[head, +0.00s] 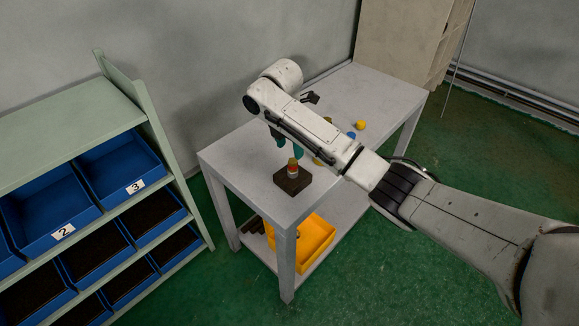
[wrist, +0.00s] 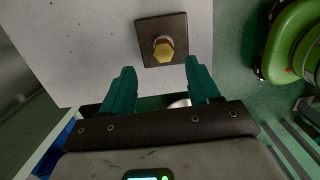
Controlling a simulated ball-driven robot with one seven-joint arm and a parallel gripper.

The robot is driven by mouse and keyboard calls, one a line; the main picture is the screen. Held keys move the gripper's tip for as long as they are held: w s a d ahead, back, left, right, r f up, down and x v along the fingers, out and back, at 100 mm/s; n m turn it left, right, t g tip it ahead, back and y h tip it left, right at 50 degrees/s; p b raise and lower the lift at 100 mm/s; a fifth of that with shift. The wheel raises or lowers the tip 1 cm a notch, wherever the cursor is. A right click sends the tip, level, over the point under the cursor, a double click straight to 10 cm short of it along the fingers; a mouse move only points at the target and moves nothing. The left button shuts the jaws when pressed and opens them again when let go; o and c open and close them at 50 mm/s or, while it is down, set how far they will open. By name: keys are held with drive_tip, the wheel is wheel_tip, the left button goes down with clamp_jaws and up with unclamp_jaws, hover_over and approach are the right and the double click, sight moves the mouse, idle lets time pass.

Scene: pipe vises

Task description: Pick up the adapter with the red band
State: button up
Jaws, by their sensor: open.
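An adapter (head: 292,166) with a yellow top and an orange-red band stands upright on a dark square block (head: 291,183) near the table's front left corner. In the wrist view the adapter (wrist: 163,48) shows its yellow hexagonal end from above, on the dark block (wrist: 147,27). My gripper (head: 287,153) has teal fingers and is open and empty, just above the adapter in the head view. In the wrist view my gripper (wrist: 160,68) has its fingertips on either side of the adapter's line, apart from it. The band is hardly visible in the wrist view.
The grey table (head: 232,160) also bears a yellow piece (head: 360,125) and a blue piece (head: 351,135) farther back, partly behind my arm. A yellow bin (head: 312,240) is on its lower shelf. A rack with blue bins (head: 120,165) stands at left.

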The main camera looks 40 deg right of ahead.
sight(293, 160)
drive_tip(key=shift+s+d+f, duration=0.1)
drive_tip(key=shift+d+f, duration=0.05)
drive_tip(key=shift+f, duration=1.05)
drive_tip(key=shift+s+d+f, duration=0.1)
drive_tip(key=shift+d+f, duration=0.05)
drive_tip(key=shift+f, duration=1.1)
drive_tip(key=shift+s+d+f, duration=0.1)
drive_tip(key=shift+d+f, duration=0.05)
drive_tip(key=shift+f, duration=1.05)
clamp_jaws()
